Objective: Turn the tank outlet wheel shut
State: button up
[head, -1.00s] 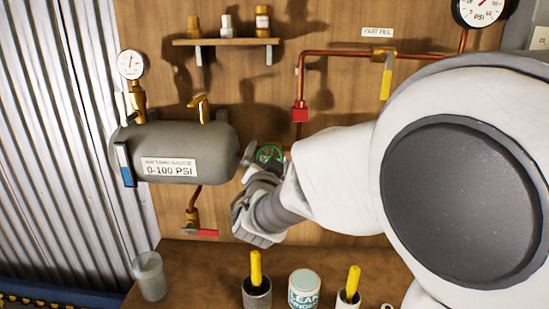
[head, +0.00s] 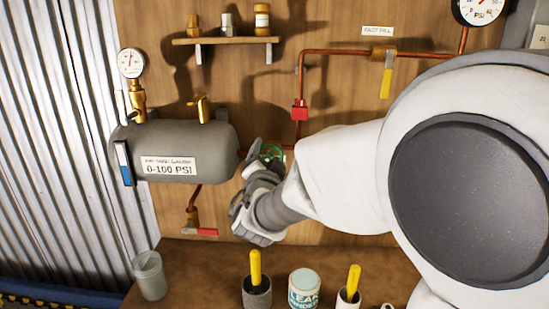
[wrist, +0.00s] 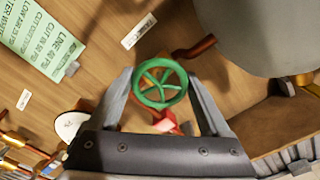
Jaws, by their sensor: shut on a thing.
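The green spoked tank outlet wheel (wrist: 160,87) sits between the two fingers of my gripper (wrist: 160,77) in the wrist view. The fingers are shut on its rim from both sides. A red part (wrist: 165,117) shows just behind the wheel. In the head view the wheel (head: 271,152) is small and partly hidden by my gripper (head: 262,162), right of the grey tank (head: 215,150). The tank also fills the upper right of the wrist view (wrist: 255,30). How far the wheel is turned cannot be told.
A red-handled valve (head: 205,232) hangs under the tank. A copper pipe (head: 335,53) with a yellow lever (head: 386,82) runs above my arm. On the bench below stand a clear cup (head: 149,276), a labelled can (head: 304,289) and yellow-handled tools in pots (head: 257,292).

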jog(key=m+b, duration=0.1)
jog(key=m, duration=0.3)
jog(key=shift+m, duration=0.4)
jog(key=m+b, duration=0.3)
jog(key=m, duration=0.2)
jog(key=shift+f+b, duration=0.1)
jog(key=shift+b, duration=0.3)
jog(key=m+b, duration=0.4)
jog(key=m, duration=0.1)
jog(key=shift+m, duration=0.4)
jog(key=shift+m+b, duration=1.75)
jog(key=shift+m, duration=0.15)
jog(key=shift+r, duration=0.25)
jog(key=o, duration=1.2)
jog(key=shift+s, duration=0.1)
